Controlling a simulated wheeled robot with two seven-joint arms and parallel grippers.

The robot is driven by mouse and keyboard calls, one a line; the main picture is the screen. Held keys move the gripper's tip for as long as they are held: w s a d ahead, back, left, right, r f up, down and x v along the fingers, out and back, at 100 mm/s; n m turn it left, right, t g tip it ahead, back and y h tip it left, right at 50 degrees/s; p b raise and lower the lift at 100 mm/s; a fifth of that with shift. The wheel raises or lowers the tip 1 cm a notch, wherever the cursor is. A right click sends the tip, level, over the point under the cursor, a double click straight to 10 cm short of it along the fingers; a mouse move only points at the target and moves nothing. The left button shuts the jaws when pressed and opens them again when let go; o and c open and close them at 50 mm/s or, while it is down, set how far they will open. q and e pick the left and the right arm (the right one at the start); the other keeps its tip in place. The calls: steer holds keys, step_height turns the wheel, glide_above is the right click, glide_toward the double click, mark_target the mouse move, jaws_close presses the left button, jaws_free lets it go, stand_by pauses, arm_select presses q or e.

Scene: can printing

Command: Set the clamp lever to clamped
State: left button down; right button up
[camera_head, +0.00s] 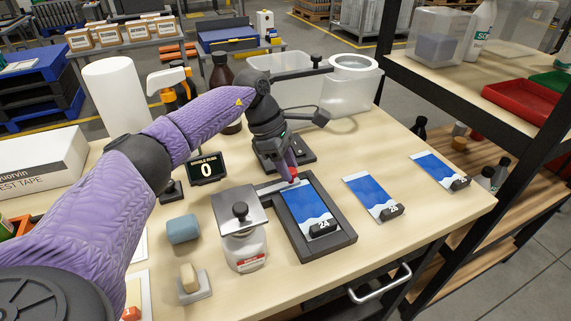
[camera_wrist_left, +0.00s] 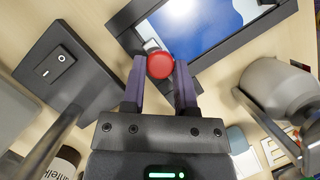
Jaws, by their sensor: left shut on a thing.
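My left gripper (camera_head: 291,174) reaches down to the upper left corner of a dark frame (camera_head: 342,237) on the table. In the left wrist view its fingers (camera_wrist_left: 160,83) are shut on a round red knob (camera_wrist_left: 160,65), apparently the clamp lever's. The knob is mostly hidden by the fingers in the head view. The frame holds a blue and white printed sheet (camera_head: 300,205) with a tag reading 24; the frame also shows in the wrist view (camera_wrist_left: 262,31). The lever's arm is mostly hidden, so its setting cannot be told. My right gripper is not in view.
Two more blue sheets (camera_head: 369,195) (camera_head: 431,168) lie to the right. A switch box (camera_wrist_left: 55,62) sits beside the gripper. Shelving posts rise at right.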

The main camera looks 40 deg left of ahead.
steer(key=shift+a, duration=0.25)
arm_select(q)
steer(key=shift+c, duration=1.8)
jaws_free()
steer(key=p+v, duration=0.2)
steer(key=v, duration=0.7)
steer(key=shift+r, duration=0.4)
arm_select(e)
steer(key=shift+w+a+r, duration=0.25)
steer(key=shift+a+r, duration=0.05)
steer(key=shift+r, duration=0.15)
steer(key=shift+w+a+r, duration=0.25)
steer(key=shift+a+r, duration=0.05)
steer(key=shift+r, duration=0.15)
arm_select(q)
steer(key=shift+a, duration=0.1)
